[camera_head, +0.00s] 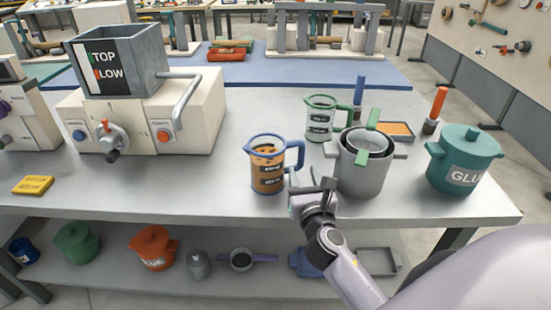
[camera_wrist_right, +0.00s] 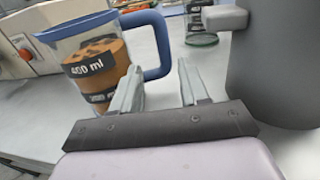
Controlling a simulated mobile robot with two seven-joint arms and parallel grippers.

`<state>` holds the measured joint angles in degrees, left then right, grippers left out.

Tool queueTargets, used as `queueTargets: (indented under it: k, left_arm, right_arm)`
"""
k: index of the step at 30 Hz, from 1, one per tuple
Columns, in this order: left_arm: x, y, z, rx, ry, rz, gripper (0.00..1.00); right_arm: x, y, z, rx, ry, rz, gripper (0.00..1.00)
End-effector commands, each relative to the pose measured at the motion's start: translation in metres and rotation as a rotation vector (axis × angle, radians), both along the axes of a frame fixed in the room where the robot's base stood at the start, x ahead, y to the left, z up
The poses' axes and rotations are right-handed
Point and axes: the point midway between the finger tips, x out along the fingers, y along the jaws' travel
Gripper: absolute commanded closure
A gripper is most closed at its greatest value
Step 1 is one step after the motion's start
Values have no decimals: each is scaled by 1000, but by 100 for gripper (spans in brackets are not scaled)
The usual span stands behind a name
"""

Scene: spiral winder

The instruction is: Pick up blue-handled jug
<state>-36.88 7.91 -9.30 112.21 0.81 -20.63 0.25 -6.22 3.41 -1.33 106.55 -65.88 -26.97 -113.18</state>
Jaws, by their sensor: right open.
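The blue-handled jug (camera_head: 268,165) stands upright on the grey table in the head view. It is clear with a blue rim and handle and holds brown contents. It also shows at the left of the right wrist view (camera_wrist_right: 92,68), with its handle toward the fingers. My right gripper (camera_head: 309,188) is open just right of the jug, near its handle. In the wrist view its two fingers (camera_wrist_right: 160,92) are apart with nothing between them, and the handle is beyond and left of them. The left gripper is not in view.
A grey pot (camera_head: 363,178) stands close to the right of my right gripper. A green-handled jug (camera_head: 321,120) is behind it. A teal glue pot (camera_head: 465,160) is at the right. A machine with a hopper (camera_head: 118,70) and a yellow block (camera_head: 33,185) are at the left.

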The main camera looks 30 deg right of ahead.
Motion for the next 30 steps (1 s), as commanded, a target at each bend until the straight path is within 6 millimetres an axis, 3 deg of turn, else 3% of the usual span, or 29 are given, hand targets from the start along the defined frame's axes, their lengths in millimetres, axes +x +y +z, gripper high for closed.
queueTargets:
  k: [18, 27, 29, 30]
  left_arm:
    - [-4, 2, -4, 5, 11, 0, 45]
    - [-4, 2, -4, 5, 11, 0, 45]
    - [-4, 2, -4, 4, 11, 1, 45]
    - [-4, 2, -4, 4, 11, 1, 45]
  right_arm:
    - [58, -31, 1, 1, -1, 0, 56]
    - [61, -33, 1, 1, 0, 0, 56]
    - [61, -33, 1, 1, 0, 0, 72]
    - [61, -33, 1, 1, 0, 0, 85]
